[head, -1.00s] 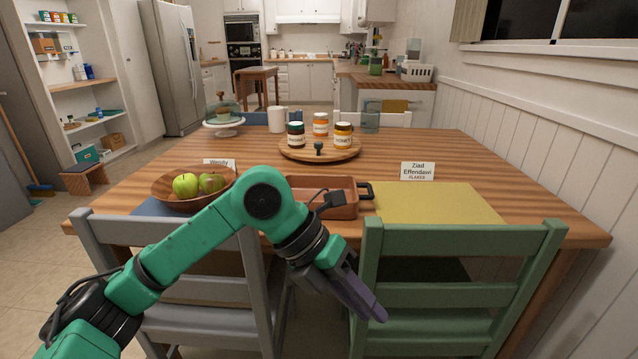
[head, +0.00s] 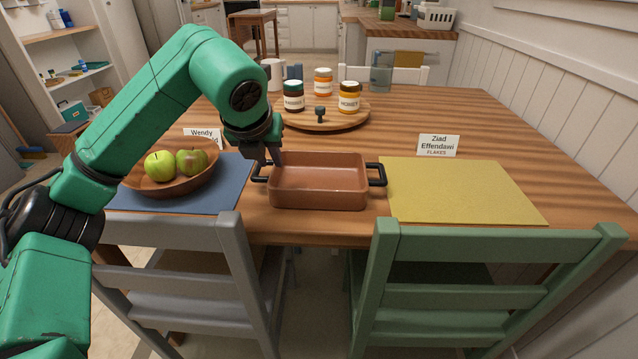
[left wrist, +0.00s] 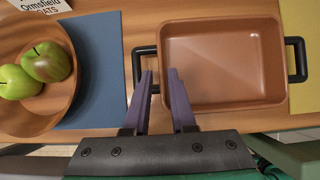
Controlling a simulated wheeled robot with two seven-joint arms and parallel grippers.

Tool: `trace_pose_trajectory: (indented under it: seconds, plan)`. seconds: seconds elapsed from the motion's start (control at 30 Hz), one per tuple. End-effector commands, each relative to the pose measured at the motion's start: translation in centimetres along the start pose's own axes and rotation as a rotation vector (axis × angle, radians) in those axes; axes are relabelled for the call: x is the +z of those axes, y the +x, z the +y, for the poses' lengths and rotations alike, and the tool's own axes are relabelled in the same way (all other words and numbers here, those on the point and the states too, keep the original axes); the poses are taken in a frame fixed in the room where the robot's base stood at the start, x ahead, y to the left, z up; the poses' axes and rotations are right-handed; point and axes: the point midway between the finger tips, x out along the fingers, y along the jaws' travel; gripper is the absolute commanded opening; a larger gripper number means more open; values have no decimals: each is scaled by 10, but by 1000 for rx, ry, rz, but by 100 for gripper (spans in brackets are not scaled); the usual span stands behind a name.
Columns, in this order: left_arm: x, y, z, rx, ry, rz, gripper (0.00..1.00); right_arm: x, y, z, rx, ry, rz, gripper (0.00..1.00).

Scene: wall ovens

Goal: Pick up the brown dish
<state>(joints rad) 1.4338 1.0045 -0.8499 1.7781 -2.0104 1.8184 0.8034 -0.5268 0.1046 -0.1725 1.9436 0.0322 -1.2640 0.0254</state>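The brown dish (head: 318,193) is a rectangular, empty pan with black handles at its left and right ends. It rests on the wooden table between two placemats. It also shows in the left wrist view (left wrist: 225,65). My left gripper (head: 270,158) is above the dish's left end, pointing down. In the left wrist view its purple fingers (left wrist: 160,72) are apart with nothing gripped. One fingertip overlaps the left handle's opening and the other overlaps the dish's inside edge. I cannot tell whether they touch it. My right gripper is not in view.
A wooden bowl (head: 172,181) with green apples sits on a blue placemat (head: 232,185) to the left. A yellow placemat (head: 460,190) lies to the right. A round wooden tray (head: 322,119) with jars stands behind. Grey (head: 190,275) and green (head: 480,243) chairs stand in front.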

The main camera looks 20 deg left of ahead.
Motion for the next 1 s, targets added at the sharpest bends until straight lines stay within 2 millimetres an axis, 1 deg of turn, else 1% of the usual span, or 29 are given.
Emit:
trace_pose_trajectory:
  seconds: [0.2,0.3,0.47,0.5,0.53,0.57,1.0]
  plan:
    - [-1,41,0,1,0,4,24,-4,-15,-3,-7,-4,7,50]
    - [0,50,-1,-1,2,2,24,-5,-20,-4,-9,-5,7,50]
    - [0,50,-1,-2,2,1,24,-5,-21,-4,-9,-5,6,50]
    - [0,50,-1,-2,2,1,20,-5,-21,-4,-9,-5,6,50]
    - [0,50,-1,-2,2,1,8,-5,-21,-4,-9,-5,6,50]
    - [0,50,-1,-2,2,1,0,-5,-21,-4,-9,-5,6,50]
    - [0,50,-1,-1,2,1,0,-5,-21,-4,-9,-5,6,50]
